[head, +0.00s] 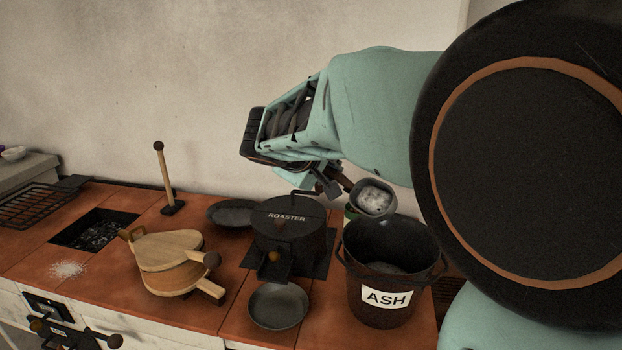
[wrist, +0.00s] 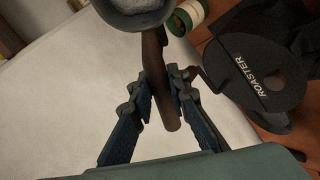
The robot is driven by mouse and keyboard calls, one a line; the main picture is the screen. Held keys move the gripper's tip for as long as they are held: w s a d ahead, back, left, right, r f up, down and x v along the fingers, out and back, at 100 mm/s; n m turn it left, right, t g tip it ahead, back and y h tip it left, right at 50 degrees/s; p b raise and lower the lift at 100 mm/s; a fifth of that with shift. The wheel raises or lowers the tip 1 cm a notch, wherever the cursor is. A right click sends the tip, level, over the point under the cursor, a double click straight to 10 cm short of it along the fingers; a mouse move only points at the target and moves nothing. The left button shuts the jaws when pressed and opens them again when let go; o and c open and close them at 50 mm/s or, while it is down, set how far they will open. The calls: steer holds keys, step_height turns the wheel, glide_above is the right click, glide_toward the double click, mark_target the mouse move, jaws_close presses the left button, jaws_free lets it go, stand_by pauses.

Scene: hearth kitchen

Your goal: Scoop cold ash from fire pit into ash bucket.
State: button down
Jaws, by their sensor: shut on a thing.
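My gripper (head: 322,184) is shut on the brown handle of a scoop (head: 375,199). In the wrist view my gripper (wrist: 160,90) has its two fingers on either side of the handle, and the scoop (wrist: 160,52) reaches up to its bowl. The bowl holds pale grey-white ash. In the head view it is at the upper left rim of the dark ash bucket (head: 362,276), which has a white ASH label. Some grey material shows inside the bucket. The fire pit (head: 93,229) is a dark square opening at the left with grey-speckled contents.
A black roaster (head: 290,238), a wooden bellows (head: 172,250), a grey dish (head: 278,306) and a dark pan (head: 233,212) stand between pit and bucket. A wooden-handled upright tool (head: 164,178) stands behind. Pale powder (head: 67,269) lies before the pit. A grate (head: 40,203) lies far left.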

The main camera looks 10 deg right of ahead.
steer(key=shift+s+a+f+n+t+h+b, duration=0.2)
steer(key=shift+f+t+h+b, duration=0.3)
steer(key=shift+b, duration=2.2)
steer(key=shift+s+a+f+n+t+h+b, duration=0.1)
steer(key=shift+a+f+n+t+h+b, duration=0.3)
steer(key=shift+b, duration=2.25)
steer(key=shift+h+b, duration=0.3)
steer(key=shift+b, duration=0.35)
steer(key=shift+s+a+f+t+h+b, duration=0.15)
steer(key=shift+t+h+b, duration=0.2)
steer(key=shift+t+h, duration=0.2)
steer(key=shift+r+p, duration=0.2)
steer(key=shift+p, duration=0.2)
